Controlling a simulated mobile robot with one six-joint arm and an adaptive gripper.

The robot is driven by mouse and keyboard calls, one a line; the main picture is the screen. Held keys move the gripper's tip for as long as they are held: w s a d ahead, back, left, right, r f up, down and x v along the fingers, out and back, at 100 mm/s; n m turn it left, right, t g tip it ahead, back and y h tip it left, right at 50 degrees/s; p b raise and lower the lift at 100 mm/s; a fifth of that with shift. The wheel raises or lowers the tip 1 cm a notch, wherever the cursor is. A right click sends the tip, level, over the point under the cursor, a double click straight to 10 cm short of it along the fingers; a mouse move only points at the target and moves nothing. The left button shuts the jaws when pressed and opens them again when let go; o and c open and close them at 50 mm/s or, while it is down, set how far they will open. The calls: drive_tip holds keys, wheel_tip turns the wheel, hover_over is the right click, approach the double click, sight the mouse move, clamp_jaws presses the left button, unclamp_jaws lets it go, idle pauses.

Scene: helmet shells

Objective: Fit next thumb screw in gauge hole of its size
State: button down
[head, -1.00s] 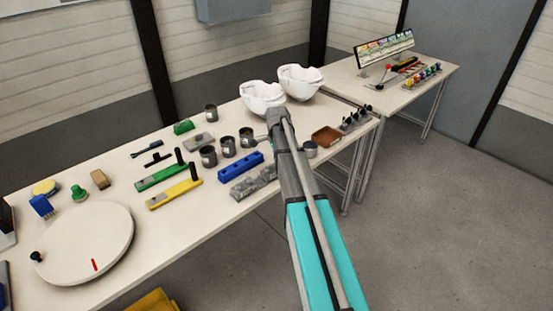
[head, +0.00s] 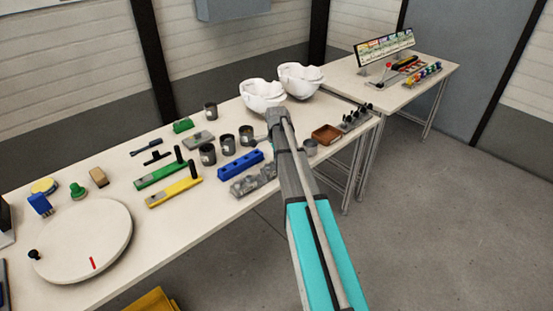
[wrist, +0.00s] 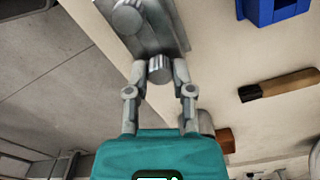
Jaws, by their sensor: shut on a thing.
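My gripper (wrist: 160,78) is shut on a grey metal thumb screw (wrist: 160,68) with a ridged round head. The thumb screw is at the near end of the grey metal gauge block (wrist: 176,22) in the wrist view; I cannot tell whether it is in a hole or just above it. Another round grey head (wrist: 127,18) sits on the block. In the head view the gauge block (head: 253,181) lies at the table's front edge with several round grey shapes on it. My arm hides the gripper and the held screw there.
A blue block (head: 240,165) lies just behind the gauge block. Dark cups (head: 228,145), a brown tray (head: 326,135), a rack with black knobs (head: 356,117) and two white helmet shells (head: 262,96) stand around. Green and yellow tools (head: 174,192) lie to the left.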

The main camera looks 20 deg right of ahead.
drive_tip(key=shift+f, duration=0.2)
idle(0.3)
drive_tip(key=shift+c, duration=2)
unclamp_jaws()
drive_tip(key=shift+r, duration=0.15)
wheel_tip(320, 180, up, 6)
drive_tip(key=p, duration=0.5)
drive_tip(key=shift+p, duration=0.3)
drive_tip(key=s+a+r+p, duration=0.5)
drive_tip(key=a+r+p, duration=0.1)
drive_tip(key=a, duration=0.5)
drive_tip(key=shift+s+r+p, duration=0.25)
drive_tip(key=shift+r+p, duration=0.15)
drive_tip(key=shift+p, duration=0.15)
drive_tip(key=shift+s, duration=0.1)
